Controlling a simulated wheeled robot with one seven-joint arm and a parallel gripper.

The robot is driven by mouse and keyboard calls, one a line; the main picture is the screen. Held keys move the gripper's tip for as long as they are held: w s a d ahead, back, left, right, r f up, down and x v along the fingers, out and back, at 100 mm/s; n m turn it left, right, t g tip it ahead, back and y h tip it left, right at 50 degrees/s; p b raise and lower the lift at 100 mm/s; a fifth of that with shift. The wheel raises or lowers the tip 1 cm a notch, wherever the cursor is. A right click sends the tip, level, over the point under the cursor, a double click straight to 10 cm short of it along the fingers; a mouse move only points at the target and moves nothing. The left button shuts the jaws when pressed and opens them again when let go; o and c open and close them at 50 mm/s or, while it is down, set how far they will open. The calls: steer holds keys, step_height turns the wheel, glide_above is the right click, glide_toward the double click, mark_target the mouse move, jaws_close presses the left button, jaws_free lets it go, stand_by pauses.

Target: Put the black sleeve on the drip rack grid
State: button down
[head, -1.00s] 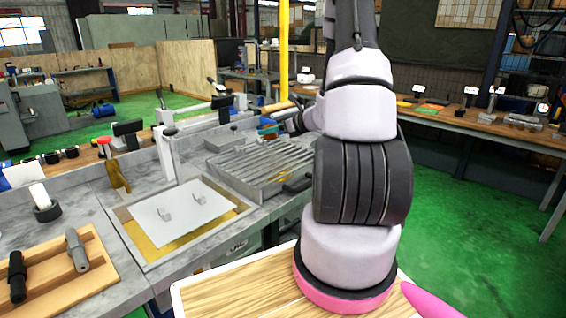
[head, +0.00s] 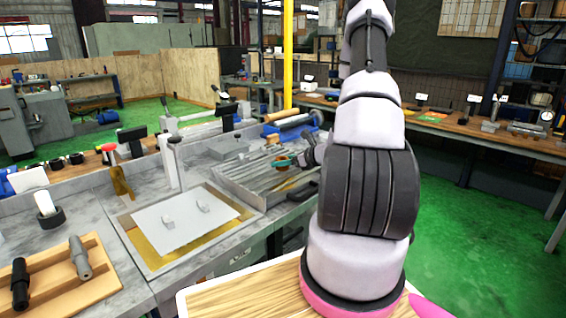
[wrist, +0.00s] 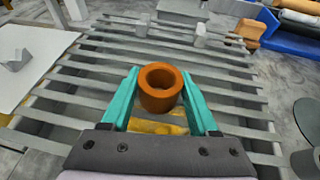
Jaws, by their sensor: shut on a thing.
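My gripper (wrist: 160,84) has teal fingers and is shut on an orange-brown hollow sleeve (wrist: 160,92). The sleeve is upright, with its open bore facing the wrist camera. It is over the grey slats of the drip rack grid (wrist: 82,84); I cannot tell whether it touches them. In the head view my gripper (head: 287,162) is small and partly hidden by my arm, above the drip rack grid (head: 245,184). The sleeve in my grip looks orange-brown, not black. A black ring-shaped piece (head: 51,220) stands on the bench at the left, with a white cylinder at it.
A pale plate with two small blocks (head: 185,225) lies in a yellow recess left of the rack. Small grey posts (wrist: 200,36) stand at the grid's far side. A wooden holder (head: 75,285) carries dark and grey shafts. Blue objects (wrist: 290,42) lie beyond the rack.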

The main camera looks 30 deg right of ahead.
steer(key=shift+c, duration=0.7)
jaws_free()
steer(key=shift+f, duration=0.15)
